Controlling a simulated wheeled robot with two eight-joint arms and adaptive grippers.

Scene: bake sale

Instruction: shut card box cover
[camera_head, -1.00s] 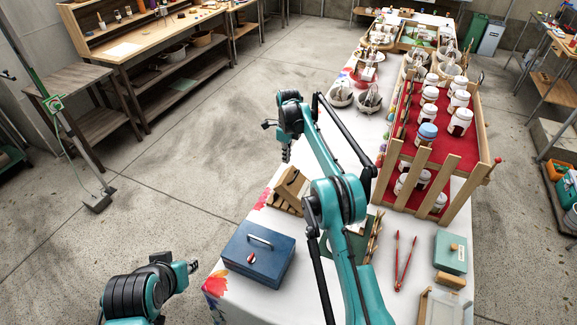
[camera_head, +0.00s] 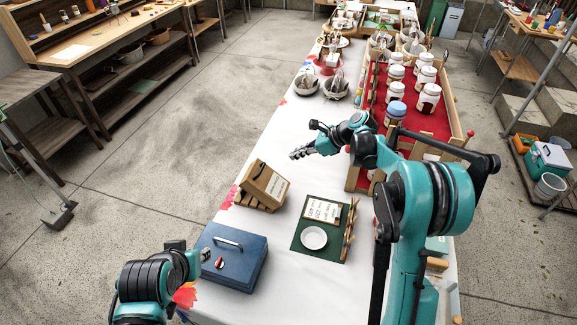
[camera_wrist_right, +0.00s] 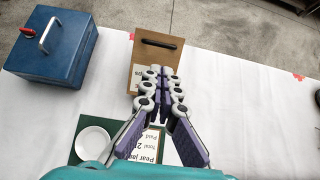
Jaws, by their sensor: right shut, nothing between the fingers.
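A brown wooden card box (camera_head: 262,178) with a dark handle and a white label stands on the white-clothed table. I cannot clearly tell how its cover sits. It also shows in the right wrist view (camera_wrist_right: 147,47), beyond my fingertips. My right gripper (camera_head: 294,154) is shut and empty, above and to the right of the wooden box; it also shows in the right wrist view (camera_wrist_right: 162,73), overlapping the box's near part. My left gripper (camera_head: 205,255) is at the left edge of the blue metal box; its finger opening is too small to tell.
A blue metal box (camera_head: 246,262) with a handle and red knob stands in front of the wooden box. A green mat (camera_head: 331,251) holds a white plate (camera_head: 313,238) and a label card. A rack of jars (camera_head: 437,122) stands at the back right.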

